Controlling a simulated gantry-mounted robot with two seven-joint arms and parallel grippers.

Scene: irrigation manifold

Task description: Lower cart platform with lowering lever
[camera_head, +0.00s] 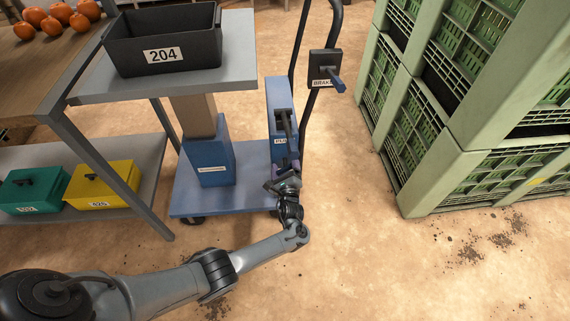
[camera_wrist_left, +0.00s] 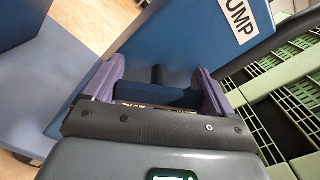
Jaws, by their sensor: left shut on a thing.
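The cart has a grey platform (camera_head: 240,72) raised on a column above a blue base (camera_head: 225,200). A blue housing (camera_head: 282,95) stands on the base, with a label that reads PUMP in the left wrist view (camera_wrist_left: 238,18). My left gripper (camera_head: 287,178) is low at the front of this housing. In the left wrist view its purple fingers (camera_wrist_left: 158,92) are shut on a dark blue bar, the lowering lever (camera_wrist_left: 160,96), joined to a short black stem from the housing. My right gripper is out of view.
A black bin (camera_head: 162,58) labelled 204 rests on the platform. A BRAKE box (camera_head: 325,68) with a blue handle sits on the cart's push bar. Green crates (camera_head: 415,170) stand at right. A table with teal and yellow boxes (camera_head: 103,188) is at left. The front floor is clear.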

